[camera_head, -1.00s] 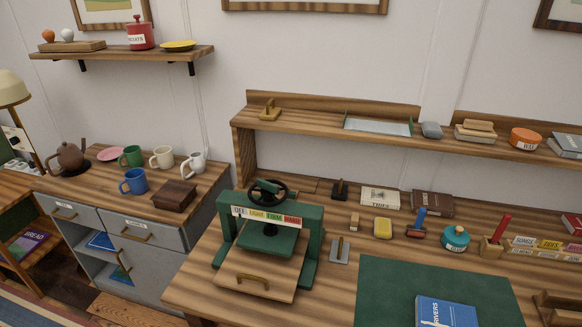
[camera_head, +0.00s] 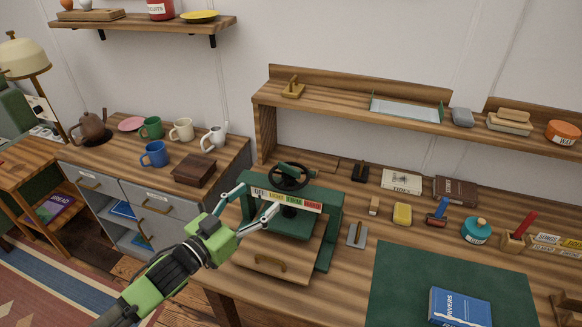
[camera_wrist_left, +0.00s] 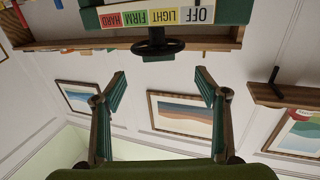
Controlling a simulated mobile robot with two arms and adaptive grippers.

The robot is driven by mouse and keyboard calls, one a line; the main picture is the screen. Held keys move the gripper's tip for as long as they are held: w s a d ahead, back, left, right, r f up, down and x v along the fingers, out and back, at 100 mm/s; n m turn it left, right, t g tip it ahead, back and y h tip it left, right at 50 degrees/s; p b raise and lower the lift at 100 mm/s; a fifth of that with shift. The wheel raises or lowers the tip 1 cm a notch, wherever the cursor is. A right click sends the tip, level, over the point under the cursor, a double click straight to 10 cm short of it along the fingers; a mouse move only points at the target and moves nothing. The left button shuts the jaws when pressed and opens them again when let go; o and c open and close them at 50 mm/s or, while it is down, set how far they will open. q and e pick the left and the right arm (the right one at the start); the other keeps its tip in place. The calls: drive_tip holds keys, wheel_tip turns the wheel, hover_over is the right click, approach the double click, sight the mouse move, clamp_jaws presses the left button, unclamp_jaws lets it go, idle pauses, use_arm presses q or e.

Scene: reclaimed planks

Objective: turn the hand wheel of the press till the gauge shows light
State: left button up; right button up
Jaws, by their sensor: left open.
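The green press (camera_head: 330,222) stands on the plank bench, with its black hand wheel (camera_head: 288,177) on top. The gauge strip (camera_head: 286,201) across its front reads OFF, LIGHT, FIRM and HARD; I cannot make out a pointer. My left gripper (camera_head: 260,197) is open and empty, in front of the press's left side near the strip, its fingers toward the wheel. In the left wrist view the picture is upside down: the wheel (camera_wrist_left: 155,47) lies beyond the open fingertips (camera_wrist_left: 160,73), apart from them. My right gripper is not in view.
A wooden board with a handle (camera_head: 268,265) sits in the press. A dark box (camera_head: 194,170) and mugs stand on the left cabinet.

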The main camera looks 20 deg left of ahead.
sight(288, 171)
use_arm(q)
drive_tip(key=p+x, duration=0.1)
drive_tip(key=x, duration=0.3)
drive_tip(key=p+x, duration=0.1)
drive_tip(key=x, duration=0.4)
drive_tip(key=r+p+x, duration=0.1)
drive_tip(key=x, duration=0.3)
drive_tip(key=shift+w+d, duration=0.3)
drive_tip(key=shift+d, duration=0.1)
drive_tip(key=c, duration=1.1)
